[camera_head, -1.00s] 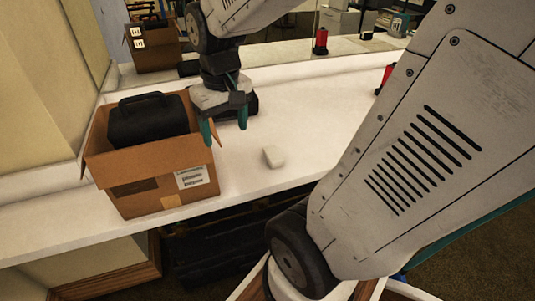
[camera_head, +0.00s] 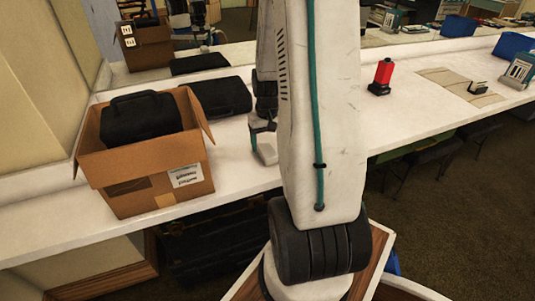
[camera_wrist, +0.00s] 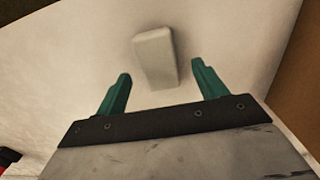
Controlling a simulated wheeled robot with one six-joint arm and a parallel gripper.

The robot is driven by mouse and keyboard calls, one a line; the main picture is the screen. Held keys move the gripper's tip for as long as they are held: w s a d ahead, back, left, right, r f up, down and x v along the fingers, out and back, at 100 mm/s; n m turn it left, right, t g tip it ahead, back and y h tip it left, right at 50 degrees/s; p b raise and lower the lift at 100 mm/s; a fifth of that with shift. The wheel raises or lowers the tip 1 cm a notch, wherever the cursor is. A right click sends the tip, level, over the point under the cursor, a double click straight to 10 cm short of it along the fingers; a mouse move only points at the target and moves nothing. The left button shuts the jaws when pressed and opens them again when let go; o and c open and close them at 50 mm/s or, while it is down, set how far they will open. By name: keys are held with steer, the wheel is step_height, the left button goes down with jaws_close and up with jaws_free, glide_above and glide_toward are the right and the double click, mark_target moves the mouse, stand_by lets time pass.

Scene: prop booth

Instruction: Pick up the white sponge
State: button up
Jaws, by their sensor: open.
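The white sponge (camera_head: 267,152) lies on the white counter, to the right of the cardboard box, partly hidden by my arm in the head view. In the wrist view the sponge (camera_wrist: 154,52) sits ahead of my gripper (camera_wrist: 161,70), with its near end showing between the two green fingertips. My gripper (camera_head: 262,124) is open and empty, just over the sponge. The fingers seem apart from it; the exact height gap is hard to tell.
An open cardboard box (camera_head: 160,195) holding a black case (camera_head: 140,122) stands left of the sponge. Another black case (camera_head: 220,97) lies behind. A red bottle-like object (camera_head: 381,77) stands to the right. The counter's front edge is close to the sponge.

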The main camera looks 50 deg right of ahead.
mark_target(268, 150)
step_height(268, 150, down, 4)
steer(key=shift+d+f, duration=0.15)
steer(key=shift+f, duration=0.05)
steer(key=c, duration=1.1)
steer(key=shift+o, duration=0.2)
steer(key=shift+r, duration=0.1)
